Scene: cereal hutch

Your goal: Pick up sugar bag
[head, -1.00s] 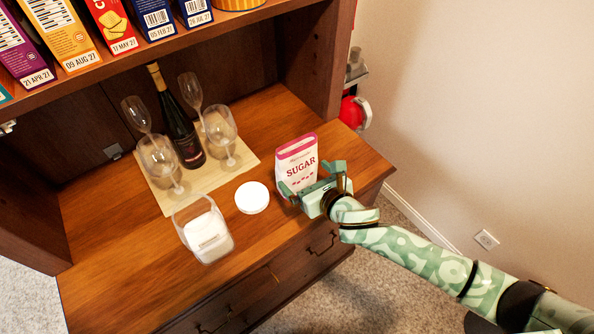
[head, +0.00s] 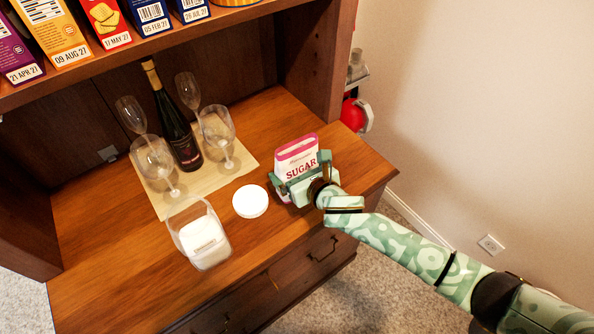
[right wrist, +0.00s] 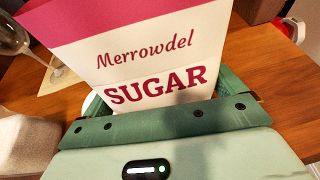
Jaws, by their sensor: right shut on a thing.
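The sugar bag (head: 297,155) is white with a pink top and stands upright on the right part of the wooden counter. My right gripper (head: 298,180) is shut on the bag, with one finger on each side of its lower part. In the right wrist view the bag (right wrist: 150,50) fills the space between the fingers of the gripper (right wrist: 170,110), and its label faces the camera. The bag's base is hidden behind the gripper, so I cannot tell whether it touches the counter. My left gripper is not in view.
A clear container (head: 201,238) with white contents and a round white lid (head: 250,201) lie left of the bag. A dark bottle (head: 178,130) and several glasses stand on a beige mat (head: 245,160) behind. Boxes fill the shelf (head: 120,55) above. The counter's right end is clear.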

